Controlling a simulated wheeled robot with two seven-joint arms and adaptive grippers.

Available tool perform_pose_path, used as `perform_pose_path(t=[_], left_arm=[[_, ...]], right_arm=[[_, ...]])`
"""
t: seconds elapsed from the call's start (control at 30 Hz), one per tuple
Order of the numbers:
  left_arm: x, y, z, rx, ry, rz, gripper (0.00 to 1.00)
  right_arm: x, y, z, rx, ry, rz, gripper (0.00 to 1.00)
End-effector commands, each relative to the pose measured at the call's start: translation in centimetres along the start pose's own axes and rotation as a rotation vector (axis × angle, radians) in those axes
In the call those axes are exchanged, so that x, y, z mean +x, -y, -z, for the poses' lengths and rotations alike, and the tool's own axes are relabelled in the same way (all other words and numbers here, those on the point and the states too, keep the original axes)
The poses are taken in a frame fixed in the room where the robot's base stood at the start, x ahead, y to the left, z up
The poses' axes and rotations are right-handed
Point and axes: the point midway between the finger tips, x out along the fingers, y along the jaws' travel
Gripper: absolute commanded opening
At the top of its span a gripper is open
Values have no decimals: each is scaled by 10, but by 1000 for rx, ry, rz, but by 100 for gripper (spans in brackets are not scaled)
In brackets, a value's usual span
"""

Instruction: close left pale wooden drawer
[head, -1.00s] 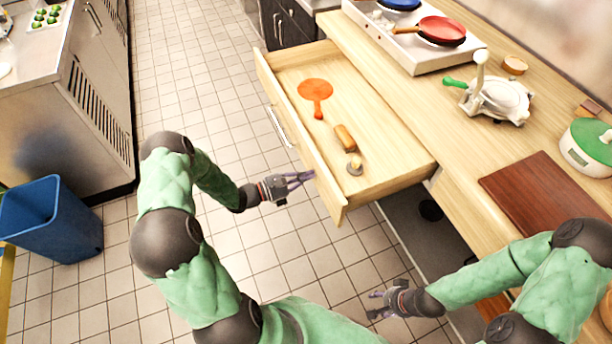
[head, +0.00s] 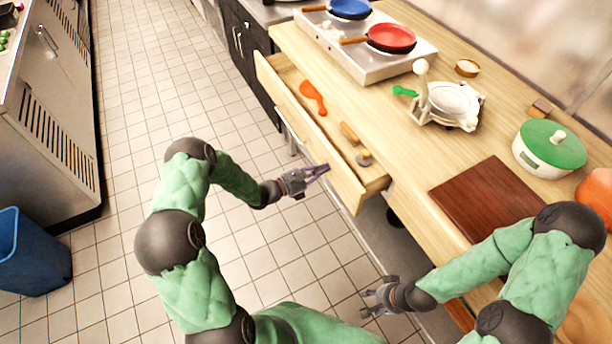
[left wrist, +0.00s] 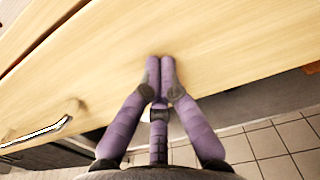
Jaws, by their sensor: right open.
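The pale wooden drawer (head: 300,122) is partly open under the counter. In it lie an orange paddle-like utensil (head: 313,95), a small brown block (head: 348,132) and a small round-based item (head: 364,158). My left gripper (head: 322,172) is at the near part of the drawer's outer front. In the left wrist view its purple fingers (left wrist: 160,62) are together and empty, with the tips against or very close to the drawer front (left wrist: 225,55). The bar handle (left wrist: 45,130) is to their left there. My right gripper (head: 370,300) is open and empty, low beside the counter.
The counter holds a hob (head: 360,62) with blue and red pans, a white device (head: 450,102), a brown board (head: 488,200) and a green-lidded pot (head: 548,150). A blue bin (head: 35,255) stands at left. The tiled floor (head: 150,110) between is clear.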

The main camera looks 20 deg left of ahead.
Motion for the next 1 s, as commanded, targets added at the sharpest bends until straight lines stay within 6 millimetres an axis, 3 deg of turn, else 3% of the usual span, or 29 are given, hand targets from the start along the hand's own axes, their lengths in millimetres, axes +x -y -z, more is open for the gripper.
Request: perform_pose_path(t=[0.2,0.5,0.7,1.0], left_arm=[[59,1,2,2,1,4,0],[112,1,1,1,1,2,0],[128,0,0,1,1,1,0],[133,-1,-1,1,1,0,0]], right_arm=[[8,-3,0,0,1,0,45],[18,-6,0,0,1,0,45],[20,-7,1,0,0,0,45],[20,-7,1,0,0,0,45]])
